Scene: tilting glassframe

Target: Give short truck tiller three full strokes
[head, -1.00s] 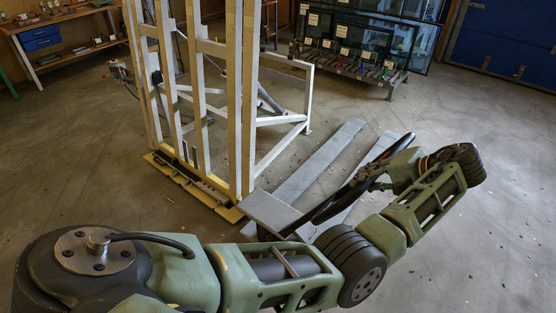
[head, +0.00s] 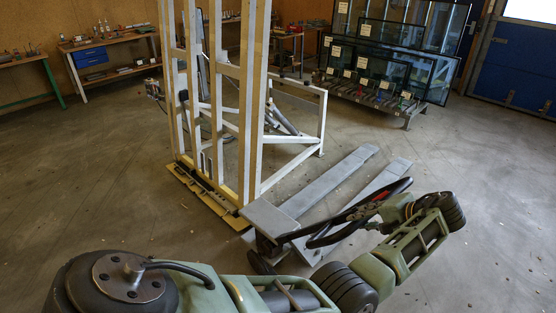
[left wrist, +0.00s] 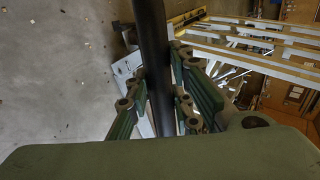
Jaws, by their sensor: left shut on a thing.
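The short pallet truck's grey forks (head: 335,180) lie on the floor, with the grey truck body (head: 268,217) at their near end. Its black tiller (head: 352,214) leans up to the right from the body and ends in a loop. My left gripper (head: 385,210) is at the upper part of the tiller, partly hidden by my wrist. In the left wrist view, the green fingers of my left gripper (left wrist: 157,85) are shut on the black tiller bar (left wrist: 150,25), one on each side. My right gripper is not in view.
A tall pale glass frame (head: 249,100) stands left of the truck on a yellow-edged base (head: 208,195). A rack with glass panes (head: 385,75) stands behind, and workbenches (head: 105,45) line the back left. The floor to the right is clear.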

